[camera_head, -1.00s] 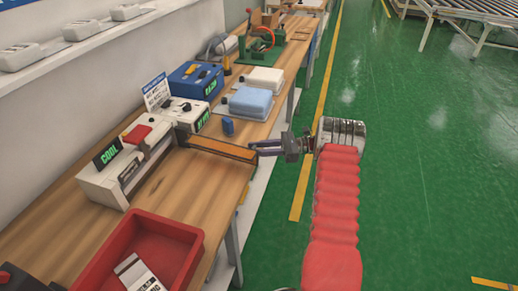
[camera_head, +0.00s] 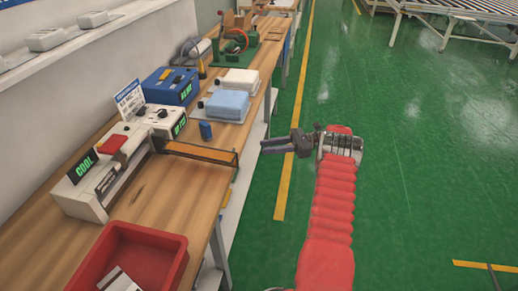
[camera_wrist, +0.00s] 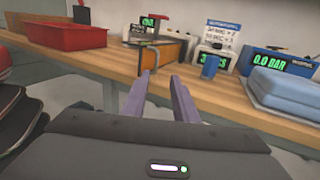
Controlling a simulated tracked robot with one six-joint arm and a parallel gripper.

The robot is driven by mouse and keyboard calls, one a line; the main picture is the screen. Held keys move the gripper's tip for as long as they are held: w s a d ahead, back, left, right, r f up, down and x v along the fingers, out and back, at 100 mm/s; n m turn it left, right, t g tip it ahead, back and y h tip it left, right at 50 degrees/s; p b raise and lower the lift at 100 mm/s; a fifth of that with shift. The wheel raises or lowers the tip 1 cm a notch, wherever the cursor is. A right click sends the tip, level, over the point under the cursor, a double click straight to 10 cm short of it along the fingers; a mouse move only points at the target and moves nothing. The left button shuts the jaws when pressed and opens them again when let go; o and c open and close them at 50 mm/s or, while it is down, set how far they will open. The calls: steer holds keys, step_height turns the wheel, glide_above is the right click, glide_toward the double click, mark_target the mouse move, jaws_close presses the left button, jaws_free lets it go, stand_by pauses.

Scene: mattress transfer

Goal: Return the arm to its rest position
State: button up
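My arm shows in the head view as a red ribbed sleeve over the green floor, right of the workbench (camera_head: 165,195). My gripper (camera_head: 264,147) points left toward the bench edge, with a gap between it and the long orange-topped bar of the sealing device (camera_head: 200,152). In the wrist view my gripper's two grey-purple fingers (camera_wrist: 161,97) stand apart with nothing between them. The bench and the device lie beyond the fingertips.
A red bin (camera_head: 165,240) stands at the bench's near end. A blue box (camera_head: 171,86), a light blue mattress-like pad (camera_head: 228,105) and a white one (camera_head: 240,79) sit farther back. A small blue object (camera_head: 206,130) is near them.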

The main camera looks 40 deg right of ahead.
steer(key=shift+s+d, duration=0.3)
steer(key=shift+d, duration=0.25)
